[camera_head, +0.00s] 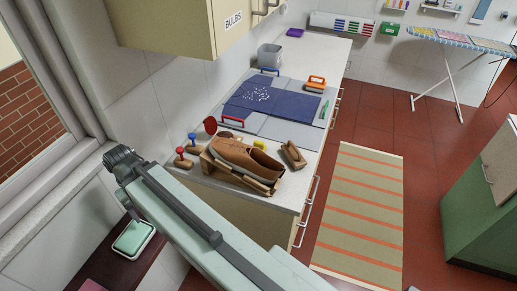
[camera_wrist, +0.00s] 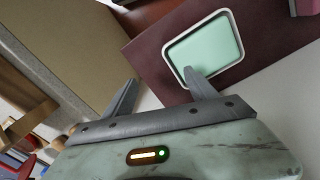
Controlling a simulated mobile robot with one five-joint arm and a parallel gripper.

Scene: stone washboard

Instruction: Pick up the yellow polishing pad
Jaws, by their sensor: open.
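A small yellow item (camera_head: 259,145) shows just behind the brown shoes on the counter in the head view; it could be the polishing pad, but it is too small to be sure. Another bit of yellow (camera_head: 264,187) shows low by the shoes' front end, partly hidden. No yellow pad shows in the wrist view. My gripper (camera_wrist: 160,88) is open with nothing between its two grey fingers. Its right fingertip overlaps the edge of a pale dish holding a mint-green block (camera_wrist: 205,47) in the picture. The gripper is not clearly visible in the head view.
The brown shoes (camera_head: 240,155) rest on a wooden stand on the counter. Red and blue knobbed tools (camera_head: 182,158), a wooden block (camera_head: 294,155) and a blue cloth (camera_head: 285,103) lie around them. A dark red shelf (camera_head: 98,262) carries the green dish. The striped rug (camera_head: 362,205) is clear.

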